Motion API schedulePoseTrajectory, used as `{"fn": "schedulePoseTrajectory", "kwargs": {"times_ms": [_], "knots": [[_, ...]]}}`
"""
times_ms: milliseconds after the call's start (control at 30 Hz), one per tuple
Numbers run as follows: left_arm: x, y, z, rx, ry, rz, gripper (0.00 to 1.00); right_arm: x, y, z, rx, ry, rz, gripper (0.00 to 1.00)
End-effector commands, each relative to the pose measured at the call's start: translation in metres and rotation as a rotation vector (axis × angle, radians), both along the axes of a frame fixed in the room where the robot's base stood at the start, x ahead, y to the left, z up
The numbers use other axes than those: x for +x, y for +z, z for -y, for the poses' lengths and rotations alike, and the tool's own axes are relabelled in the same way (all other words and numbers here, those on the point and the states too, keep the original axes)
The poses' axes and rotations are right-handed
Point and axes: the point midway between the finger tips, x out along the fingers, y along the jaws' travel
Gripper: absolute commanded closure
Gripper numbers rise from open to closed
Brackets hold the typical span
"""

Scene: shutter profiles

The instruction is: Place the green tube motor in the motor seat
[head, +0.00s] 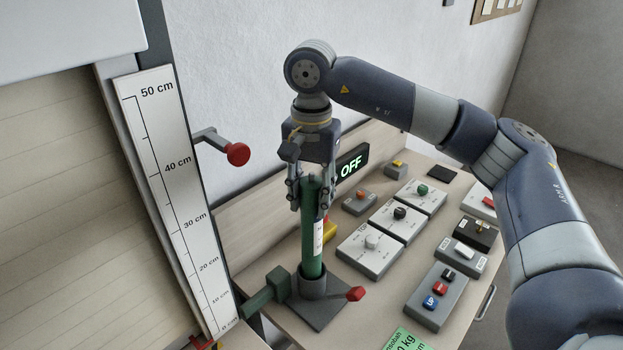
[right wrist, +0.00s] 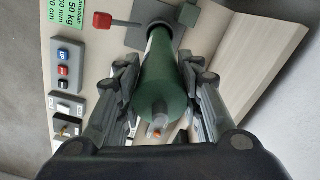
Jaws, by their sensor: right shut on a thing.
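The green tube motor (head: 308,240) stands upright, with a white label on its side. My right gripper (head: 309,206) is shut on its upper part from above. The motor's lower end meets the grey round collar of the motor seat (head: 312,288), on a square grey plate; it looks inside the collar, but how deep I cannot tell. A red-tipped lever (head: 355,293) sticks out beside the seat. In the right wrist view the motor (right wrist: 158,75) lies between both fingers (right wrist: 158,88), pointing away to the seat plate (right wrist: 143,38). My left gripper is out of view.
Several control boxes (head: 370,251) with knobs and buttons cover the bench right of the seat. An OFF display (head: 351,163) stands behind. A shutter with a centimetre scale (head: 180,200) is at left, and a red-knobbed arm (head: 238,154) juts out near it.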

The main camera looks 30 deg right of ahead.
Motion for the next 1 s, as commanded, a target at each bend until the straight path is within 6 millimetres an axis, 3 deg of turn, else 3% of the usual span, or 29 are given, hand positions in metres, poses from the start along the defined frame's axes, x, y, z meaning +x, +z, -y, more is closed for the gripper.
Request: {"fn": "schedulePoseTrajectory", "kwargs": {"times_ms": [200,567,600,667,1000], "knots": [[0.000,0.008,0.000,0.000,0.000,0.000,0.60,0.001,-0.019,0.000,0.001,-0.001,0.003,1.00],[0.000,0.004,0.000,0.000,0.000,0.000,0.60,0.001,-0.023,0.000,0.002,-0.001,0.005,1.00],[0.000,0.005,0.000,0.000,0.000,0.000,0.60,0.000,-0.024,0.000,0.000,-0.001,0.000,0.57],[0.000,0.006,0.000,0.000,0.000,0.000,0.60,0.000,-0.024,0.000,0.000,-0.001,0.000,0.46],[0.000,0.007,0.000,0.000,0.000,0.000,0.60,0.000,-0.023,0.000,0.000,-0.001,0.000,0.46]]}}
